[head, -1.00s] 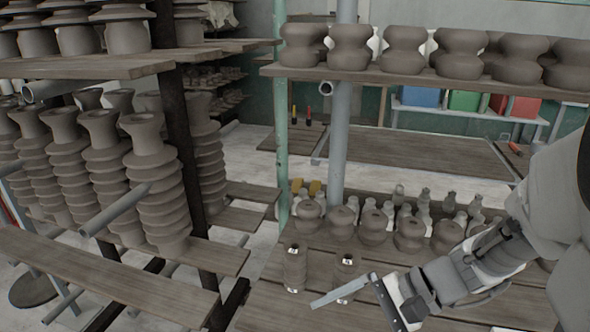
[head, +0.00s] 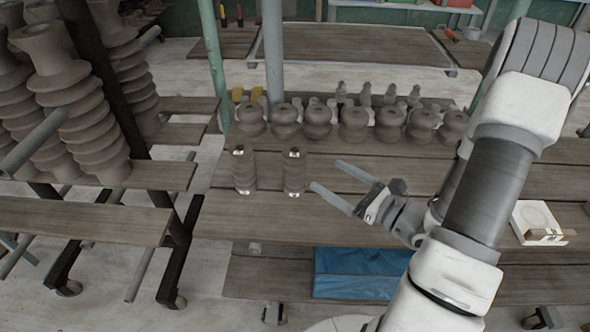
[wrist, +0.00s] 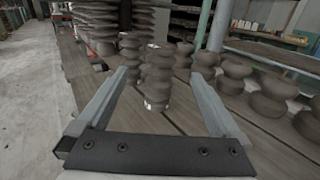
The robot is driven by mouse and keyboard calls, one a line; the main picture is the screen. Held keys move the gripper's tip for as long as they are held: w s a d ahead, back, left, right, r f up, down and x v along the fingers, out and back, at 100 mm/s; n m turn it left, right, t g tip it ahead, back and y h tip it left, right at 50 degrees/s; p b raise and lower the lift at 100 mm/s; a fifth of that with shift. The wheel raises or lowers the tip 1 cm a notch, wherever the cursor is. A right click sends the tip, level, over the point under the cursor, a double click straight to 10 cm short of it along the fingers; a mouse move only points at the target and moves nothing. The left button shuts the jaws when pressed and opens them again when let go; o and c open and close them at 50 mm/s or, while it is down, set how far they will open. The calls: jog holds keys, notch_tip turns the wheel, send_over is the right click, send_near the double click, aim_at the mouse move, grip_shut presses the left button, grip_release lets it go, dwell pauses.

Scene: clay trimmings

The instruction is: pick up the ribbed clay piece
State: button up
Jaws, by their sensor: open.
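Two small, upright clay pieces stand on the plank table, the left one (head: 243,170) and the right one (head: 294,172), each with a pale patch near the base. In the wrist view the nearer ribbed clay piece (wrist: 158,78) stands between the fingers' lines, beyond the tips, with the other (wrist: 130,52) behind it to the left. My gripper (head: 326,174) is open and empty, its fingers pointing left toward the right piece in the head view. A gap shows between the tips and that piece. It also shows in the wrist view (wrist: 160,73).
A row of rounded clay pieces (head: 318,121) stands behind on the table. Tall ribbed stacks (head: 85,105) stand on the left rack. Green (head: 214,60) and grey posts rise behind the pieces. A white block (head: 538,222) lies at right. The planks in front are bare.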

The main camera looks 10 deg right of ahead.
aim_at(303, 161)
jog(key=x, duration=0.9)
jog(key=shift+w+a, duration=0.15)
jog(key=shift+a, duration=0.1)
jog(key=w, duration=0.1)
jog(key=w+a+f, duration=0.1)
jog(key=w+a, duration=0.1)
jog(key=w, duration=0.1)
jog(key=shift+a+f, duration=0.1)
jog(key=shift+f, duration=0.05)
jog(key=shift+w+a, duration=0.3)
jog(key=shift+w, duration=0.1)
grip_shut()
